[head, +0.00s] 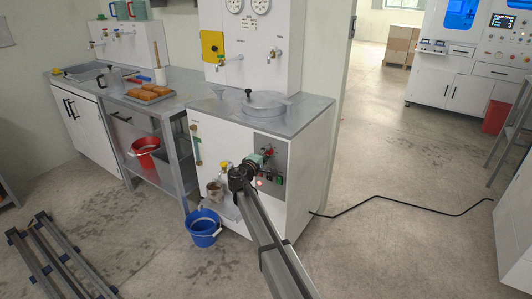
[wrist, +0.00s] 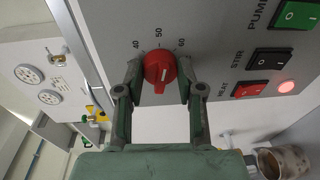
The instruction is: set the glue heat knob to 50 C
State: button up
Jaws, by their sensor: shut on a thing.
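I cannot tell exactly where the mark points. My gripper (wrist: 160,84) is shut on the knob, one green finger at each side. In the head view my gripper (head: 262,160) is at the front of the white cabinet (head: 225,140), largely covering the knob.
Beside the knob are a green PUMP switch (wrist: 297,15), a STIR switch (wrist: 272,61) and a red HEAT switch (wrist: 249,89) near a glowing lamp (wrist: 286,87). A blue bucket (head: 203,228) stands on the floor by the cabinet. A black cable (head: 400,203) crosses the floor.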

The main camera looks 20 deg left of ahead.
jog(key=shift+w+r+n+p, duration=0.1)
jog(key=shift+n+p, duration=0.35)
jog(key=shift+n, duration=0.35)
jog(key=o, duration=1.2)
jog(key=shift+c, duration=0.2)
jog(key=s+a+r, duration=0.1)
jog(key=s, duration=1.1)
jog(key=shift+a, duration=0.2)
